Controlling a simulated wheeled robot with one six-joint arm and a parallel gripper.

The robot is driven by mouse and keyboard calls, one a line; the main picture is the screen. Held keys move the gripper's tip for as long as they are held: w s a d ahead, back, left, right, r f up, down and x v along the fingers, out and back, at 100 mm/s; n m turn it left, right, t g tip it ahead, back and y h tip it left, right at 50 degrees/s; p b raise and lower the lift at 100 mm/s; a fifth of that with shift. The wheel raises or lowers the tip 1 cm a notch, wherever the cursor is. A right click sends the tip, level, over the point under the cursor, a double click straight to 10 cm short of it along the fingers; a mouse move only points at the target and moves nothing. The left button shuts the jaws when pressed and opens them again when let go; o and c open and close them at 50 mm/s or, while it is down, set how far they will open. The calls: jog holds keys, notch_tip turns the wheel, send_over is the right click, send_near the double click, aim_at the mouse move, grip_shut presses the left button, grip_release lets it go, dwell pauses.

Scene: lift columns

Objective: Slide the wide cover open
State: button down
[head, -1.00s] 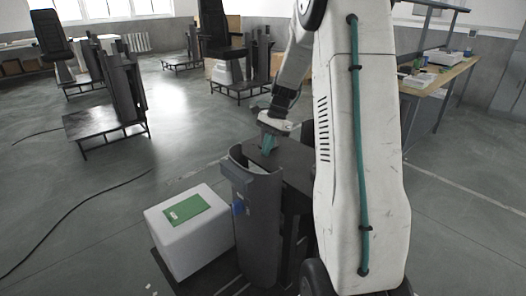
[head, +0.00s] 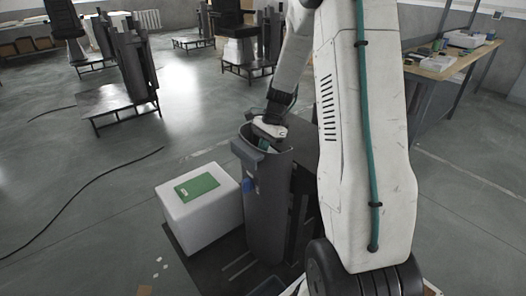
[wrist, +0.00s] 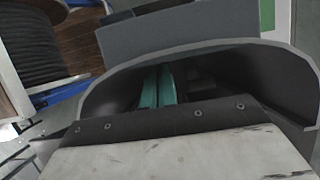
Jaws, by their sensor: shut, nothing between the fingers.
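The wide cover (head: 265,225) appears to be the tall dark grey curved shell of the near column, standing upright with its top open. In the wrist view its curved rim (wrist: 200,48) arches around my gripper. My gripper (head: 264,143) is at the open top of this shell. In the wrist view its teal fingers (wrist: 158,88) are together, with nothing between them, and reach inside the rim. Whether the fingertips touch the inner wall cannot be told. The lower inside of the shell is hidden.
A white box (head: 203,222) with a green label (head: 197,187) stands left of the column. A black cable (head: 85,192) lies on the floor at left. A workbench (head: 455,65) stands at right.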

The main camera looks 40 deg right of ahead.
jog(key=a, duration=1.2)
jog(key=shift+a, duration=0.15)
